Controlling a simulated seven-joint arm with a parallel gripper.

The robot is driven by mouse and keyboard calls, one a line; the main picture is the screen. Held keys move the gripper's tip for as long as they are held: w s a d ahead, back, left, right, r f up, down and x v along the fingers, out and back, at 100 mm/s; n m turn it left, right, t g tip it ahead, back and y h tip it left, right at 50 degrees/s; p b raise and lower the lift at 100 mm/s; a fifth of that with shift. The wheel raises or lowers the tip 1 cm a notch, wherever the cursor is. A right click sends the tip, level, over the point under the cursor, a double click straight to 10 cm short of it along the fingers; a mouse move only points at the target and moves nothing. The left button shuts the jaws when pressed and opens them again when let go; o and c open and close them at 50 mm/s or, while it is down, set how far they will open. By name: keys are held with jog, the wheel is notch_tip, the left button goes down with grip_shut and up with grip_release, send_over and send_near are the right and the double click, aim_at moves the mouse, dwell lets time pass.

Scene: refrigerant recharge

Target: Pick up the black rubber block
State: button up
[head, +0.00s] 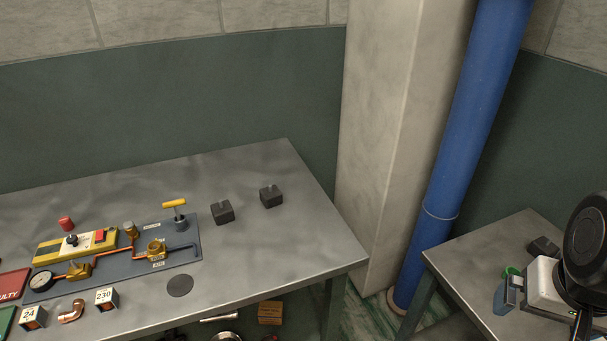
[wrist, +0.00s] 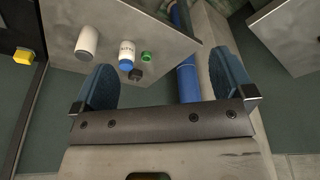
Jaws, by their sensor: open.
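Another dark block (head: 543,247) lies on the right-hand table, close to my arm. A small dark block (wrist: 135,75) shows in the wrist view beside a green cap. I cannot tell by material which is rubber. My gripper (wrist: 160,65) has its two blue fingers wide apart with nothing held. It is above the right-hand table, apart from the blocks.
In the wrist view, a white cylinder (wrist: 87,41) and a blue-and-white bottle (wrist: 126,56) stand near the green cap (wrist: 147,57). A blue pipe (head: 455,150) and a pale column (head: 395,120) rise between the tables. A valve-and-gauge panel (head: 190,257) lies on the left bench.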

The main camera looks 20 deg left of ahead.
jog(key=w+a+r+n+g, duration=0.15)
jog(key=w+a+n, duration=0.45)
jog(key=w+a, duration=1.4)
jog(key=n+g, duration=0.1)
jog(key=n, duration=0.9)
send_over(221, 201)
jog(key=f, duration=1.8)
jog(key=shift+w+d, duration=0.2)
jog(key=shift+d, duration=0.1)
jog(key=shift+s+a+f, duration=0.1)
jog(key=shift+s+a, duration=0.1)
jog(key=shift+a, duration=0.15)
jog(key=shift+f, duration=0.1)
jog(key=shift+f, duration=1.25)
